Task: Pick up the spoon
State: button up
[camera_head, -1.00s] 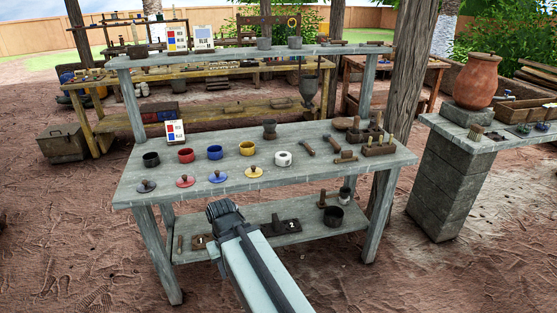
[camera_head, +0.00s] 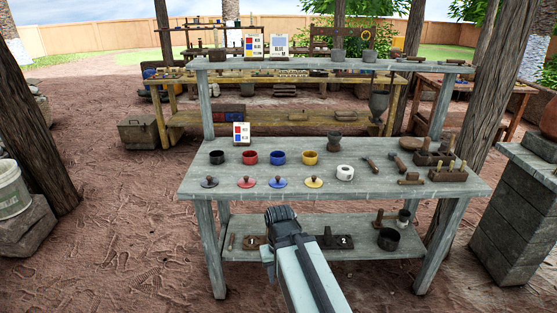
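I cannot make out a spoon for certain in this view. The grey workbench (camera_head: 330,182) stands ahead, with small dark wooden tools (camera_head: 369,165) lying on the right part of its top. A wooden rack (camera_head: 448,175) with upright handles stands at its right end, too small to tell what each handle belongs to. My gripper (camera_head: 283,216) is in front of the bench's front edge, at the lower middle, apart from the things on top. Its fingers are dark and seen from behind, so I cannot tell whether they are open or shut.
Black, red, blue and yellow pots (camera_head: 278,158) stand in a row with matching lids in front. A white tape roll (camera_head: 345,173) is beside them. The lower shelf (camera_head: 360,243) holds a dark pot (camera_head: 388,239). A block pillar (camera_head: 520,225) stands right, a tree trunk (camera_head: 35,130) left.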

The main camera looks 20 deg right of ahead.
aim_at(364, 158)
jog(key=k, duration=1.3)
jog(key=z, duration=0.6)
jog(key=i, duration=1.9)
jog(key=u, duration=0.75)
jog(key=k, duration=0.85)
jog(key=u, duration=0.2)
jog(key=i, duration=0.5)
jog(key=z, duration=0.05)
